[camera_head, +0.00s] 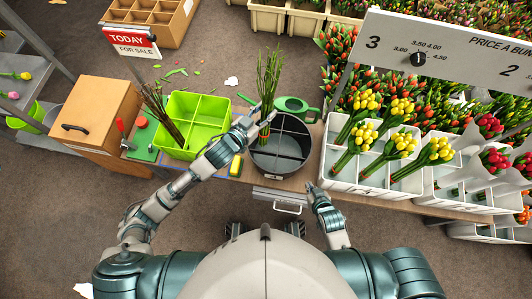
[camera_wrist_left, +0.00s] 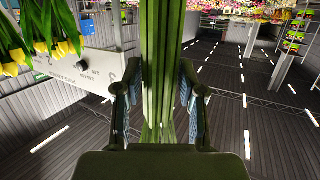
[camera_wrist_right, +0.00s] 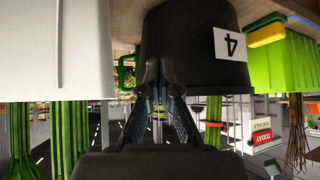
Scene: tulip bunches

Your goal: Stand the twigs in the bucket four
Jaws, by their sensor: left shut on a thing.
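A tall bunch of green twigs (camera_head: 268,75) stands about upright in my left gripper (camera_head: 257,117), which is shut on it. In the left wrist view the green stems (camera_wrist_left: 158,70) run between the fingers. The bunch is over the back left part of the dark round bucket (camera_head: 291,171), which has dividers inside. The right wrist view shows the bucket (camera_wrist_right: 192,45) upside down with a label 4. I cannot tell whether the lower ends touch its floor. My right gripper (camera_head: 313,186) is low at the bucket's front right, its fingertips together and empty (camera_wrist_right: 159,70).
A lime green divided crate (camera_head: 205,112) holds brown twigs (camera_head: 160,108) left of the bucket. A green watering can (camera_head: 292,104) stands behind it. White crates with tulips (camera_head: 340,185) stand to the right, under a price sign (camera_head: 455,50).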

